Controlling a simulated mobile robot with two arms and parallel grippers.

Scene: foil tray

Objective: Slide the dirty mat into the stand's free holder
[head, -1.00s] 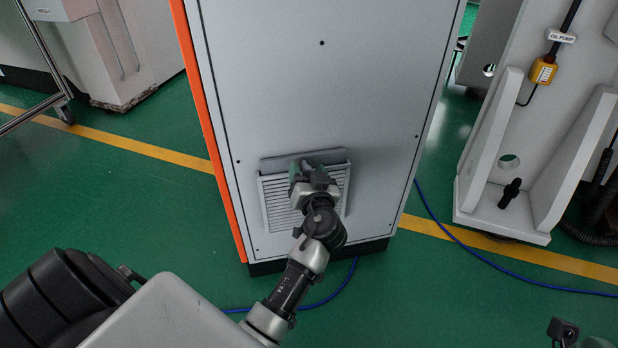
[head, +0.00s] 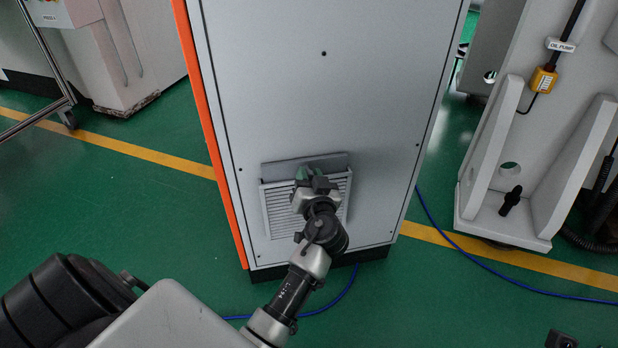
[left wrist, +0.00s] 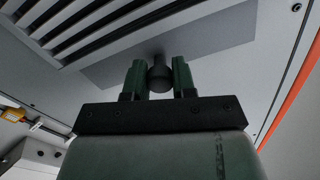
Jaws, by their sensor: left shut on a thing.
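The grey mat (head: 292,169) is a flat panel that stands partly out above the slatted grille (head: 281,213) low on the cabinet front. Its lower part is hidden behind the grille. My left gripper (head: 312,175) is in front of the mat and is shut on its dark round knob. In the left wrist view the mat (left wrist: 215,38) is a darker flat panel, and the knob (left wrist: 160,77) sits between the green fingers of my left gripper (left wrist: 160,70). The stand and its holders cannot be made out in these frames. My right gripper is not in view.
The tall grey cabinet (head: 320,90) has an orange left edge. A white machine bracket (head: 525,165) stands to the right, with a blue cable (head: 478,265) on the green floor. A wheeled frame (head: 66,112) is at far left.

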